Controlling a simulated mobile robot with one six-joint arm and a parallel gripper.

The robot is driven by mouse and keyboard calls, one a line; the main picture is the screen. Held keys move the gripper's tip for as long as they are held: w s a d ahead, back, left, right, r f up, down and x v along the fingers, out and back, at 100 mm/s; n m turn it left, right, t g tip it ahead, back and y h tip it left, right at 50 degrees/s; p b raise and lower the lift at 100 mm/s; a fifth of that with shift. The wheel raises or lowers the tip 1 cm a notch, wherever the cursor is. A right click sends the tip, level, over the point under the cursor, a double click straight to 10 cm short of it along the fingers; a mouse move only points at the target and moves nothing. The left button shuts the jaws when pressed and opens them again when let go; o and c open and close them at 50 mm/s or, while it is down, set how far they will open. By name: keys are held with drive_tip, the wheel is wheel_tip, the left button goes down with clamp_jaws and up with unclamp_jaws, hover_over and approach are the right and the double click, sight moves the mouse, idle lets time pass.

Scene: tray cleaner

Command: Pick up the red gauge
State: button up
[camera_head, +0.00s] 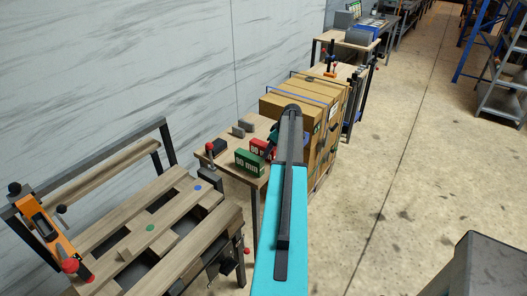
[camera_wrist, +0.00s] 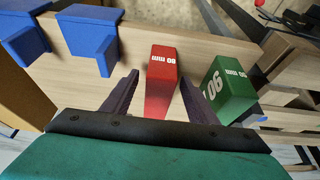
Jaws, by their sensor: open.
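The red gauge (camera_wrist: 162,66) is a block with white lettering. In the wrist view it stands on a wooden table top, between the two dark fingers of my gripper (camera_wrist: 159,78). The fingers are apart, one on each side of the gauge, with a gap showing on each side near the tips. The lower end of the gauge runs down toward the gripper body. In the head view the red gauge (camera_head: 259,147) shows only partly, behind my arm, which also hides the gripper.
A green gauge (camera_wrist: 228,90) stands close to the right finger; it also shows in the head view (camera_head: 249,163). Two blue blocks (camera_wrist: 91,38) sit left of the red gauge. Cardboard boxes (camera_head: 290,100) stand beyond the table. A slatted workbench (camera_head: 150,225) is at the front left.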

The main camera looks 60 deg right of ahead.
idle(0.3)
clamp_jaws()
drive_tip(key=shift+r, duration=0.15)
drive_tip(key=shift+r+b, duration=1.7)
drive_tip(key=shift+r, duration=3.2)
drive_tip(key=shift+s, duration=0.15)
